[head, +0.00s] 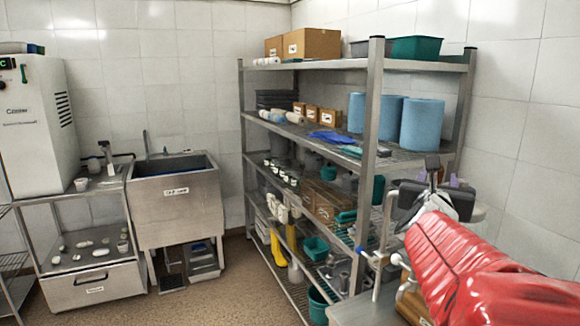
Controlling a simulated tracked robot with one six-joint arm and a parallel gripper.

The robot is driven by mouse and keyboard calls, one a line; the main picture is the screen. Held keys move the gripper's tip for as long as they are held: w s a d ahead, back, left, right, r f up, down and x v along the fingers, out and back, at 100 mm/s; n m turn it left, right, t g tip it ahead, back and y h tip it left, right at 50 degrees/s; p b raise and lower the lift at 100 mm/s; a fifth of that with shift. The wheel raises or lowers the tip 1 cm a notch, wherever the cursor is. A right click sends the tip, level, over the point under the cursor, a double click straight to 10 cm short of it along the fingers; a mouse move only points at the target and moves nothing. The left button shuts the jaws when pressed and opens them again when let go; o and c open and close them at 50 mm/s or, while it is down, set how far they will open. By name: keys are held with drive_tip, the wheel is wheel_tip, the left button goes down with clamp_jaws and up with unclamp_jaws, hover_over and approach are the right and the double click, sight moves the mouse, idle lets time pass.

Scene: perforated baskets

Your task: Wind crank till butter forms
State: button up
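My gripper (440,178) is at the right, at the end of my red arm. Its dark fingers point away from me, and I cannot tell how far apart they are or whether they hold anything. Behind and around it, pale metal parts (478,211) show, mostly hidden by my gripper and arm. I cannot tell whether these belong to the crank. No butter can be made out.
A metal shelf rack (375,110) with boxes, blue paper rolls (421,125) and teal baskets (415,47) stands behind my gripper, close to the work surface. A steel sink (178,205) and a white machine (36,120) are at the left. The brown floor (235,290) between is clear.

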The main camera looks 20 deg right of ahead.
drive_tip(key=shift+s+a, duration=0.15)
drive_tip(key=shift+a, duration=0.1)
drive_tip(key=shift+c, duration=0.6)
